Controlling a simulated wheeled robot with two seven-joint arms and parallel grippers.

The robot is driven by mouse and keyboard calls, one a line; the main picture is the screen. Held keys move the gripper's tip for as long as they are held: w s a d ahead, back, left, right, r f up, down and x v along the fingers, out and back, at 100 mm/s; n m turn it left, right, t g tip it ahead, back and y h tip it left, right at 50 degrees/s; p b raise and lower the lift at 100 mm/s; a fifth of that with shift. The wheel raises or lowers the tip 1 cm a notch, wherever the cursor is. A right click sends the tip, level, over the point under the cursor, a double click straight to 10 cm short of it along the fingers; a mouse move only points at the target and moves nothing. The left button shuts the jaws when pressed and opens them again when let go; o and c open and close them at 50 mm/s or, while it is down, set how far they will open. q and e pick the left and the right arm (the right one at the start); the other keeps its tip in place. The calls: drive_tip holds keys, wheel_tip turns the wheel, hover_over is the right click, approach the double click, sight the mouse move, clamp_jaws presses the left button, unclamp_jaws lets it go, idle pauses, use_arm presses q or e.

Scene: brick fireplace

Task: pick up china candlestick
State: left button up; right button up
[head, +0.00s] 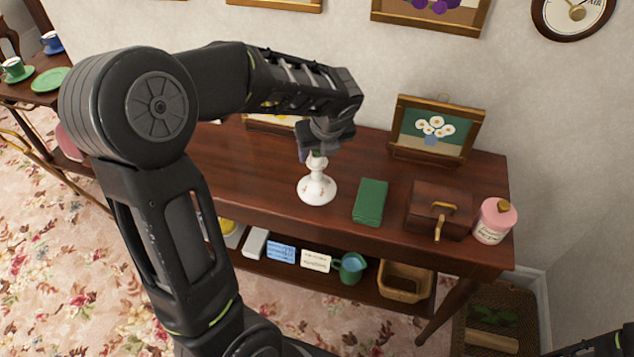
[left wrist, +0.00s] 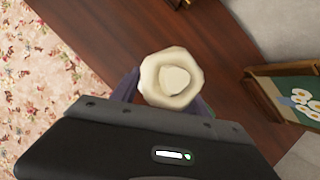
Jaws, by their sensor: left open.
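The china candlestick (head: 317,188) is white with small reddish marks and stands upright on the dark wooden table (head: 260,184). My left gripper (head: 316,152) is right above it, pointing down, with its fingers around or beside the candlestick's top. In the left wrist view the candlestick's pale, many-sided top (left wrist: 171,79) shows between the two purplish fingers (left wrist: 165,92), which are open. I cannot tell whether the fingers touch it. The candlestick's upper end is partly hidden by the gripper in the head view. My right gripper is not clearly in view.
On the table are a green book-like block (head: 370,202), a brown wooden box (head: 438,212), a pink bottle (head: 494,221) and a framed flower picture (head: 436,130). The lower shelf holds a green mug (head: 350,268) and a basket (head: 404,283).

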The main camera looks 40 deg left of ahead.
use_arm(q)
drive_tip(key=shift+c, duration=0.3)
clamp_jaws()
drive_tip(key=shift+r, duration=0.1)
idle(1.0)
